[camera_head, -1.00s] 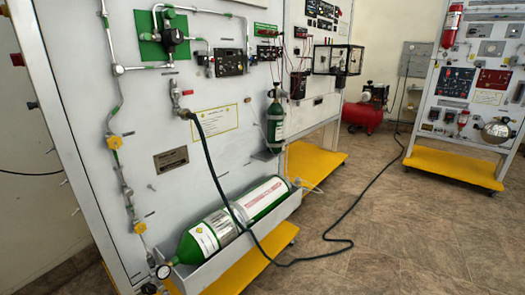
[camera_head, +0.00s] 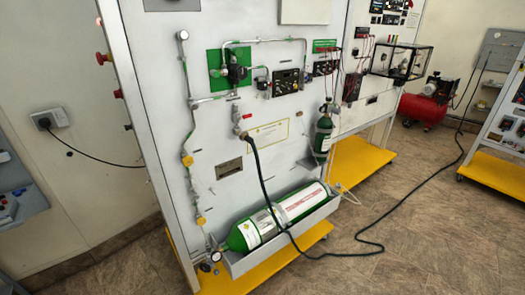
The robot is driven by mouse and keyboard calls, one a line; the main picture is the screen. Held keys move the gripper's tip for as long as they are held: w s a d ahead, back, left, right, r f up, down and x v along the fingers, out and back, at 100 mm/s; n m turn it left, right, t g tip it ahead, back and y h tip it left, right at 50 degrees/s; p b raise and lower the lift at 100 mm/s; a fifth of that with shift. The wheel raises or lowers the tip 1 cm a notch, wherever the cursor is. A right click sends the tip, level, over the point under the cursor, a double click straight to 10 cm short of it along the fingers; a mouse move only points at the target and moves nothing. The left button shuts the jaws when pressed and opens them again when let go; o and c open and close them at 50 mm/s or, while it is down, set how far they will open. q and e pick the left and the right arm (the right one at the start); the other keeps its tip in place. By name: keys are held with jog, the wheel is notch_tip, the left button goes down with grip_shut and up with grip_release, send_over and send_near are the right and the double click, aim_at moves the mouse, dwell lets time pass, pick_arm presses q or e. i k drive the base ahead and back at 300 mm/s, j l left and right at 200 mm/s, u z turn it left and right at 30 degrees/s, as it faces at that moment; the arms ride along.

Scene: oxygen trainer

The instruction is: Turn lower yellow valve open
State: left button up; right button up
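The lower yellow valve (camera_head: 200,221) sits on the thin pipe at the lower left of the white trainer panel (camera_head: 225,140). An upper yellow valve (camera_head: 187,160) is on the same pipe above it. Whether either valve is open or shut is too small to tell. A small round gauge (camera_head: 216,256) is below the lower valve, beside the neck of a green and white oxygen cylinder (camera_head: 275,222). The cylinder lies in a grey tray at the panel's foot. Neither of my grippers shows in the view.
A dark hose (camera_head: 262,185) runs from the panel down over the cylinder and across the floor to the right. A yellow base (camera_head: 264,266) juts out under the tray. Brown floor (camera_head: 420,225) is free in front. A red compressor (camera_head: 424,108) stands at the back right.

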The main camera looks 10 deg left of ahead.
aim_at(201, 221)
jog(key=u, duration=0.45)
jog(key=i+l+u, duration=0.1)
jog(key=u, duration=0.3)
jog(key=l+u, duration=0.1)
jog(key=u, duration=0.35)
jog(key=i+l+u, duration=0.1)
jog(key=u, duration=0.3)
jog(key=i+l+u, duration=0.1)
jog(key=l+u, duration=0.3)
jog(key=l, duration=0.35)
jog(key=l+u, duration=0.35)
jog(key=l, duration=0.35)
jog(key=k+l+u, duration=0.1)
jog(key=l+u, duration=0.3)
jog(key=l, duration=0.3)
